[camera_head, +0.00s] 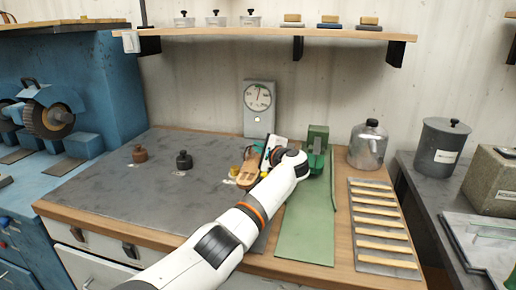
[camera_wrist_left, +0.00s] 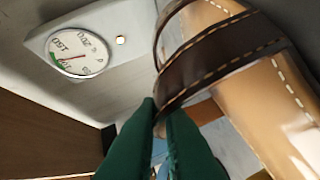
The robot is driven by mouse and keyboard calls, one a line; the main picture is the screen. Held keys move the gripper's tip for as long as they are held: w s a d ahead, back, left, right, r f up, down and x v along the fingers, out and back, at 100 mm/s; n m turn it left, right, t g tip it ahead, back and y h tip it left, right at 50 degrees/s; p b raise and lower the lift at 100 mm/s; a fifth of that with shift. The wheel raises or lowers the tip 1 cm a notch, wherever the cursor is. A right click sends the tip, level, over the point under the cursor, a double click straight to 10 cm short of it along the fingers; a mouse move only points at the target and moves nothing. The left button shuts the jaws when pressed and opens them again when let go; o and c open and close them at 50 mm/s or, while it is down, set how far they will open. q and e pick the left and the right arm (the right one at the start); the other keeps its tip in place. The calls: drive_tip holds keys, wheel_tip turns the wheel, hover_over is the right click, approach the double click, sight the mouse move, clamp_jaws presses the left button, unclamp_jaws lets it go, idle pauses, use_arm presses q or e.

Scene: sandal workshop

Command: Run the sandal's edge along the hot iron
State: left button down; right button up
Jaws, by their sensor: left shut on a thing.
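The sandal (camera_head: 250,172), with a tan sole and dark brown stitched strap, is beside my left gripper in the head view. It fills the right of the left wrist view (camera_wrist_left: 235,55). My left gripper's green fingers (camera_wrist_left: 165,112) are shut on the sandal's strap. In the head view the wrist hides the fingers and part of the sandal. A grey box with a temperature dial (camera_head: 260,100) stands behind; its dial (camera_wrist_left: 78,52) and a small lit lamp show in the wrist view. I cannot pick out the hot iron for certain. My right gripper is not in view.
A green device (camera_head: 318,142) stands just right of my wrist, behind a green mat (camera_head: 305,235). A slatted rack (camera_head: 372,268) and metal canister (camera_head: 368,148) are farther right. The bench's left front (camera_head: 130,205) is clear.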

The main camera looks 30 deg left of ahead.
use_arm(q)
drive_tip(key=shift+f, duration=0.25)
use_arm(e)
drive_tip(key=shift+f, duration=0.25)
